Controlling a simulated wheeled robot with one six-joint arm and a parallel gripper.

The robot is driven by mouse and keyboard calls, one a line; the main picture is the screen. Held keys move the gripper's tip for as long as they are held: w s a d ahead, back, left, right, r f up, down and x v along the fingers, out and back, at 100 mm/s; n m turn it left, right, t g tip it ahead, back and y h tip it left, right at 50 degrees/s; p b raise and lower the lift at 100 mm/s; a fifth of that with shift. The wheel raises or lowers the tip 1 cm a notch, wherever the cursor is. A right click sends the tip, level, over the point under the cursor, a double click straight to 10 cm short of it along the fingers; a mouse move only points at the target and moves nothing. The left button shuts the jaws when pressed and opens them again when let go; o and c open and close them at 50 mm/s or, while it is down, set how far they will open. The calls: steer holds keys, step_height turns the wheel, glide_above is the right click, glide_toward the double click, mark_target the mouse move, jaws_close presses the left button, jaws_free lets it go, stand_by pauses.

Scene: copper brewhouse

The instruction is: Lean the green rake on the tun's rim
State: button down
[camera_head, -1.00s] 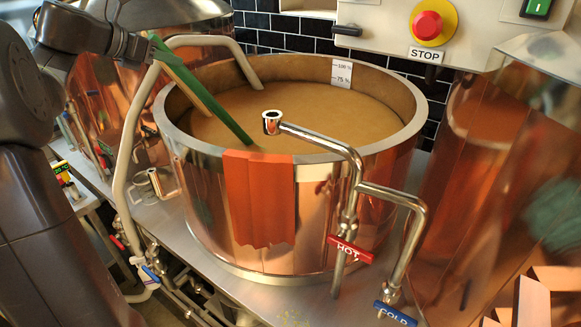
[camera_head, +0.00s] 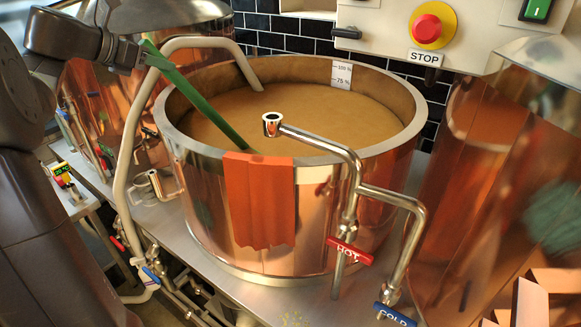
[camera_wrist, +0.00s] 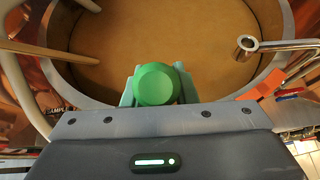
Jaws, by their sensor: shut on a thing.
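The green rake (camera_head: 195,95) slants down from upper left to lower right across the copper tun (camera_head: 325,215). Its lower end is hidden in the mash or behind the near rim. The handle crosses the tun's rim (camera_head: 390,140) at the left in the head view; I cannot tell whether it touches there. My gripper (camera_head: 142,58) is shut on the upper part of the handle, outside and above the left rim. In the wrist view, the rake's round green end (camera_wrist: 154,85) sits between my fingers, with the brown mash (camera_wrist: 185,35) beyond.
A pale hose (camera_head: 128,165) arches over the left rim, close to my gripper. An orange cloth (camera_head: 260,200) hangs over the near rim. A HOT tap (camera_head: 345,250) and its spout (camera_head: 272,124) stand at the front right. A red STOP button (camera_head: 427,28) is on the back panel.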

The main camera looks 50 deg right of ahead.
steer(key=shift+a+r, duration=0.1)
steer(key=shift+a, duration=0.65)
step_height(320, 180, down, 8)
steer(key=b, duration=0.3)
steer(key=shift+b, duration=0.35)
stand_by(0.6)
steer(key=c, duration=1.1)
jaws_free()
